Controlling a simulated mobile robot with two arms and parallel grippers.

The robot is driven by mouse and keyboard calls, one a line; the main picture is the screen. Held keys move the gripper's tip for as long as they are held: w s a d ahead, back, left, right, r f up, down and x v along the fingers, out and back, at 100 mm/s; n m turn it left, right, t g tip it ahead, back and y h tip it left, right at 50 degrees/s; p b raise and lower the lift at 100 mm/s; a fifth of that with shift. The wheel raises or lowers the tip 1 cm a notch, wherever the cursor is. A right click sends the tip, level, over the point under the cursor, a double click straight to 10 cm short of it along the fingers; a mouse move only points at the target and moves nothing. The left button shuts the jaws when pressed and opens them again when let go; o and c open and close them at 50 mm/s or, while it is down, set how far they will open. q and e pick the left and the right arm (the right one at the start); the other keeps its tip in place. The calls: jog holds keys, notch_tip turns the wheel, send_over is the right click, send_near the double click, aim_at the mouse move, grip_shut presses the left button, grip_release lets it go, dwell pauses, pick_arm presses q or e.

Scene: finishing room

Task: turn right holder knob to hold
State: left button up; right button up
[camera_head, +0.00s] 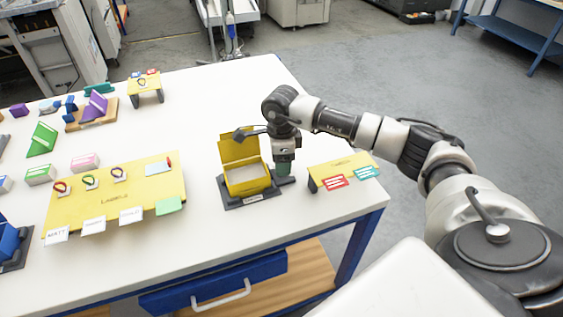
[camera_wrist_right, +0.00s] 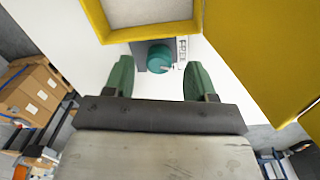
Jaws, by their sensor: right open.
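The right holder is a yellow open box (camera_head: 247,180) with a raised lid, on a dark grey base (camera_head: 236,202) near the table's right end. In the right wrist view its teal knob (camera_wrist_right: 159,57) sits on a dark plate beside the box, with small lettering next to it. My right gripper (camera_head: 284,169) points down just right of the box. In the right wrist view its green fingers (camera_wrist_right: 158,72) are open, one on each side of the knob, with gaps showing. The knob is hidden in the head view. My left gripper is not in view.
A yellow stand (camera_head: 342,168) with red and teal cards is close to the right of my gripper. A yellow label board (camera_head: 120,196) with rings and tags lies to the left. Free white tabletop (camera_head: 210,110) lies behind the box.

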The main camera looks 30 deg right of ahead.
jog(key=shift+f, duration=1)
jog(key=shift+c, duration=0.2)
jog(key=c, duration=0.9)
jog(key=shift+m, duration=0.8)
jog(key=o, duration=0.9)
jog(key=shift+o, duration=0.2)
